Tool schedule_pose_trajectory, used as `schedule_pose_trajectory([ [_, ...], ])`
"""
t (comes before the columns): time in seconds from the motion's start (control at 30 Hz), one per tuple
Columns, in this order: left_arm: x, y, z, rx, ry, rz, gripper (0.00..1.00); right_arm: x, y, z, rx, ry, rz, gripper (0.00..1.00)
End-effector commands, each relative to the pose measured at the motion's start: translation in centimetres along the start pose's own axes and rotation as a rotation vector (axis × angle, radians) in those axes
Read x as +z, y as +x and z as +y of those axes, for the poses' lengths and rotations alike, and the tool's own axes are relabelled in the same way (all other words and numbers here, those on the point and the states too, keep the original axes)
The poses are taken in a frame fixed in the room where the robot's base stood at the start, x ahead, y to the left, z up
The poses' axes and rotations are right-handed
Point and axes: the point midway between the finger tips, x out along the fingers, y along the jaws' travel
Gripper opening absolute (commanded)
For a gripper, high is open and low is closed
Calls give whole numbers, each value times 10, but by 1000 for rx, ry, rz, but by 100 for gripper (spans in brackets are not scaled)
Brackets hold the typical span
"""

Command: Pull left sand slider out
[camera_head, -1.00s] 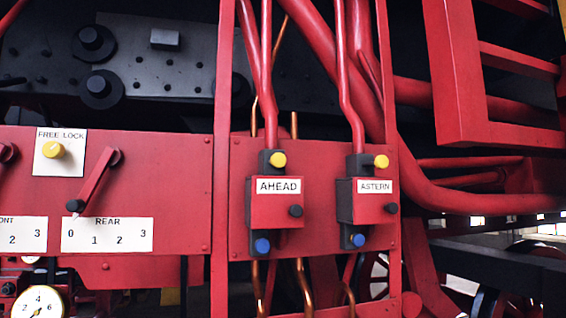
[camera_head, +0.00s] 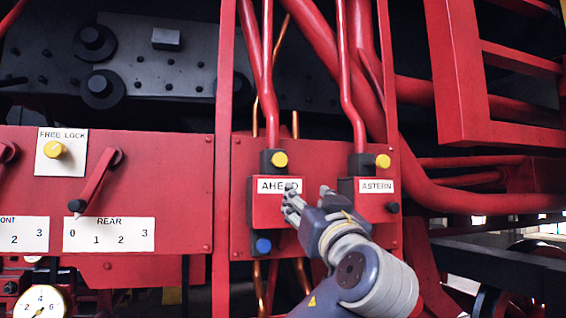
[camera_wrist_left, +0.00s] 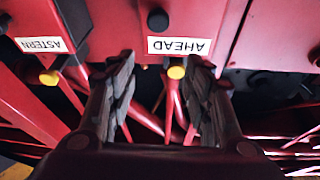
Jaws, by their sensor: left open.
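No part is labelled as a sand slider. The left of two boxes, the AHEAD box (camera_head: 264,214), is red with a yellow knob (camera_head: 279,160) above and a blue knob (camera_head: 263,246) below. My left gripper (camera_head: 306,197) is open in front of this box's right side and hides its black knob in the head view. In the left wrist view, upside down, the black knob (camera_wrist_left: 157,20) and yellow knob (camera_wrist_left: 176,72) show between or beyond the open fingers, with the AHEAD label (camera_wrist_left: 180,46). Nothing is held. My right gripper is not in view.
Red pipes (camera_head: 354,120) run above both boxes. A red lever (camera_head: 95,182) over the REAR scale and a yellow FREE LOCK knob (camera_head: 54,150) are further left.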

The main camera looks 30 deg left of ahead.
Motion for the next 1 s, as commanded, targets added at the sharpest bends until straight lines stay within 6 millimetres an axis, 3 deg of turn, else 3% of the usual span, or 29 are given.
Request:
schedule_pose_trajectory([
  [0.03,-16,1,-10,-27,-19,24,47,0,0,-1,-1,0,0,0],
  [0.1,-29,1,-18,-50,-37,44,47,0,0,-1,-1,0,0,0],
  [0.2,-38,2,-24,-66,-48,57,47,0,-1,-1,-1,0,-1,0],
  [0.37,-42,15,-27,-73,-48,58,47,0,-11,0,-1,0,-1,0],
  [0.8,-47,87,-32,-71,-46,56,47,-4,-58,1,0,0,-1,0],
  [1.0,-46,104,-32,-69,-48,57,47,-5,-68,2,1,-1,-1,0],
])
